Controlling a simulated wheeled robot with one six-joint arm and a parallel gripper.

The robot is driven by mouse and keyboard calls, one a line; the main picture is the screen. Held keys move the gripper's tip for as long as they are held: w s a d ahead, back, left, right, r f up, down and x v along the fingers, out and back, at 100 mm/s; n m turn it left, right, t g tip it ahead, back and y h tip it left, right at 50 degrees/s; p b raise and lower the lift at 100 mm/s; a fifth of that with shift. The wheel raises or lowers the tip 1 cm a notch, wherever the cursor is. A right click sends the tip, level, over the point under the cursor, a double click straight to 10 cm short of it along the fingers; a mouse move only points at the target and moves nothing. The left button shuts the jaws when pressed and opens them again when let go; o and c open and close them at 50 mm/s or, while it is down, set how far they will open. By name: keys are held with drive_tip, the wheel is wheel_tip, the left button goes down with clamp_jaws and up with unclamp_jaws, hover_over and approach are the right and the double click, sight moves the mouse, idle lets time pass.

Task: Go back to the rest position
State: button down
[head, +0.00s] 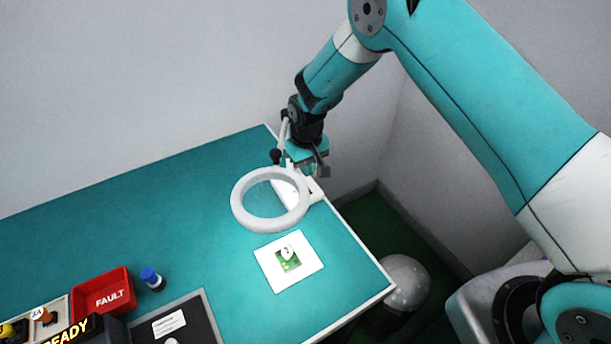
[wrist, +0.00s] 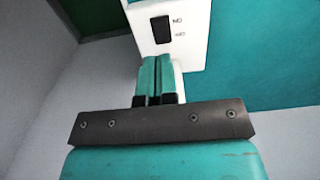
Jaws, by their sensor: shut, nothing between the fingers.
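My gripper (head: 316,170) is at the far right edge of the teal bench, beside the base of a ring lamp. In the wrist view my gripper (wrist: 155,72) has its two teal fingers together with nothing between them. The fingertips are in front of a white box (wrist: 180,18) with a black rocker switch (wrist: 161,31). I cannot tell whether they touch it. The ring lamp (head: 238,205) stands over the bench on a white base (head: 315,190), partly hidden behind the ring and my gripper.
A white pad (head: 272,275) with a green circuit board (head: 289,264) lies in front of the lamp. A red FAULT bin (head: 103,295), a blue-capped bottle (head: 152,279) and a dark panel (head: 200,317) are at the front left. A shiny rounded object (head: 404,283) is beyond the bench's right edge.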

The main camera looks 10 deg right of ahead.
drive_tip(key=shift+s+d+r, duration=0.2)
drive_tip(key=shift+s+d, duration=0.05)
drive_tip(key=shift+d, duration=0.05)
drive_tip(key=s+r+y+b, duration=0.1)
drive_tip(key=s+r+b, duration=0.1)
drive_tip(key=s+r, duration=0.6)
drive_tip(key=s+r+y+b, duration=0.1)
drive_tip(key=s+r+b, duration=0.3)
drive_tip(key=r, duration=0.6)
drive_tip(key=s+d+r+n+y+b, duration=0.1)
drive_tip(key=s+r, duration=0.1)
drive_tip(key=s, duration=0.7)
drive_tip(key=s+d+r+n+y+b, duration=0.1)
drive_tip(key=s+r+n, duration=0.1)
drive_tip(key=s, duration=0.8)
drive_tip(key=shift+s, duration=0.15)
